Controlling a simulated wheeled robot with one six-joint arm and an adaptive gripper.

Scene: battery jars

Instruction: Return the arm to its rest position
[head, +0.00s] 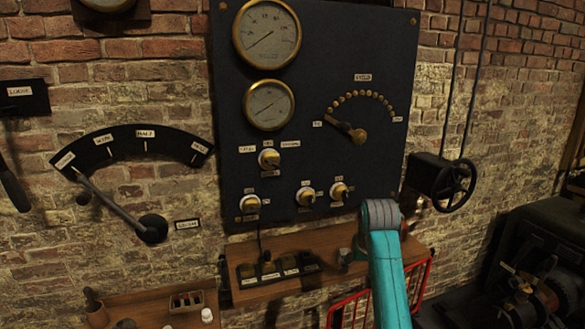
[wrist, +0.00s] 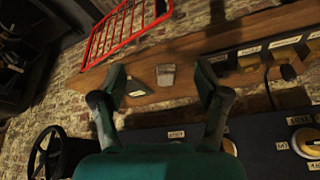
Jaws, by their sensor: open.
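My teal arm (head: 390,275) rises from the bottom of the head view, right of centre, to a grey joint in front of the dark panel's lower right corner. In the wrist view my gripper (wrist: 160,80) is open, its two dark fingers spread apart with nothing between the tips. Beyond the fingers is a wooden shelf (wrist: 135,82) with a small grey block-like object (wrist: 166,75) on it, seen between the tips and apart from them. In the head view the gripper is mostly hidden by the arm.
The dark gauge panel (head: 320,90) with knobs hangs above the shelf (head: 290,288). A black handwheel (head: 458,186) juts out at right. A red wire rack (head: 350,310) is below the shelf, beside my arm. A lever dial (head: 130,145) is at left. Machinery (head: 540,265) stands at lower right.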

